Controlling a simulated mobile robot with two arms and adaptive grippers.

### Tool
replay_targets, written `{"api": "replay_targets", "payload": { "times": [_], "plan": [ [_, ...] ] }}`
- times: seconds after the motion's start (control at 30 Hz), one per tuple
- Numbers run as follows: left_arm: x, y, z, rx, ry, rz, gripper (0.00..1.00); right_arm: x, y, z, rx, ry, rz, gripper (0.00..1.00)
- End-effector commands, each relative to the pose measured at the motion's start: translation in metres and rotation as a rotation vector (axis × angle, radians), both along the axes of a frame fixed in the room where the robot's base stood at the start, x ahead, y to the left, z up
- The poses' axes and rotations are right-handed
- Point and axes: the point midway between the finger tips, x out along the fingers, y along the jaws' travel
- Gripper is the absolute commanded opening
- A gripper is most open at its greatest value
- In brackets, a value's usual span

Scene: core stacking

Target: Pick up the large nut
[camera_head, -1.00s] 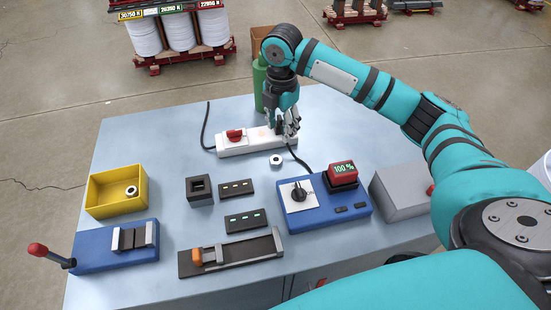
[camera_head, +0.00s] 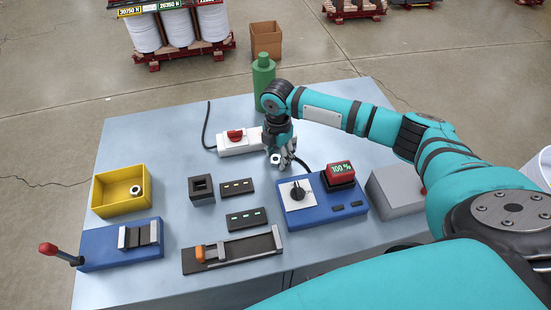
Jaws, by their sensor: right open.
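The large nut (camera_head: 276,159), a small white ring with a dark hole, lies on the light blue table behind the blue control box. My right gripper (camera_head: 283,162) is open and low over the table, right at the nut, with its fingers beside it. The fingers partly cover the nut's right side, and I cannot tell whether they touch it. Another white ring-shaped nut (camera_head: 135,190) is in the yellow bin (camera_head: 120,208) at the left. My left gripper does not show.
A white block with a red switch (camera_head: 238,140) stands behind and left of the gripper. The blue control box (camera_head: 325,207) with a knob and red display is in front. A green bottle (camera_head: 263,80) stands at the table's back edge. Black cables run nearby.

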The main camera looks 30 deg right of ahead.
Motion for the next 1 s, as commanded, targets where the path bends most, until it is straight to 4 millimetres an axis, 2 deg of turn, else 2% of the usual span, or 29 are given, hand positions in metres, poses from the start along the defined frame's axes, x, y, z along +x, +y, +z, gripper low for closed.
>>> {"api": "replay_targets", "payload": {
  "times": [0.1,0.43,0.77,1.0],
  "plan": [
    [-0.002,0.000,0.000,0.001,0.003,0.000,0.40,0.000,0.000,0.000,0.000,0.000,0.000,0.44],
    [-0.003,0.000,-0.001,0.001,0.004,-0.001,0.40,0.000,0.000,0.000,0.000,0.000,0.000,0.01],
    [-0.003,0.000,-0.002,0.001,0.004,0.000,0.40,0.000,0.000,0.003,0.000,-0.001,0.000,0.00],
    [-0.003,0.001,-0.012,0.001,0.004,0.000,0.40,0.001,0.001,0.026,0.001,-0.004,0.001,0.00]
  ]
}}
